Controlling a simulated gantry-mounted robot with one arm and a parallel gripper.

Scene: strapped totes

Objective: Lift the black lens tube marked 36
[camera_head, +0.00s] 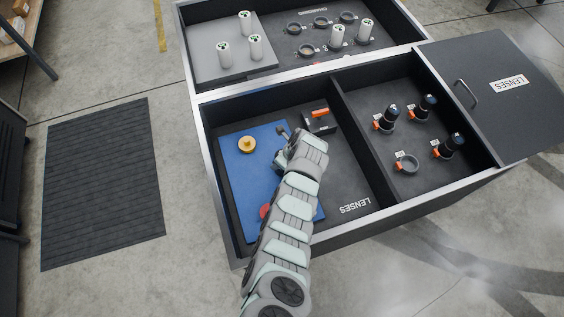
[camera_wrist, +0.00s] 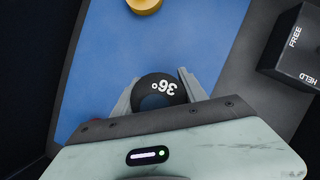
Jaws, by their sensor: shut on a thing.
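The black lens tube (camera_wrist: 158,92) marked "36°" is seen end-on in the wrist view, between my gripper's (camera_wrist: 157,80) two grey fingers, one on each side of it. My gripper is shut on it, over the blue mat (camera_wrist: 165,45). The frames do not clearly show whether the tube touches the mat. In the head view my gripper (camera_head: 283,150) is over the right part of the blue mat (camera_head: 235,175), in the front tote's left compartment. The tube cannot be made out there.
A brass knob (camera_head: 247,145) sits on the mat; a red thing is partly behind my arm. A black box (camera_head: 320,124) with an orange lever stands right. Past a divider (camera_head: 357,140) are several clamped black lenses and an empty ring (camera_head: 406,164). A lid (camera_head: 495,90) lies right.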

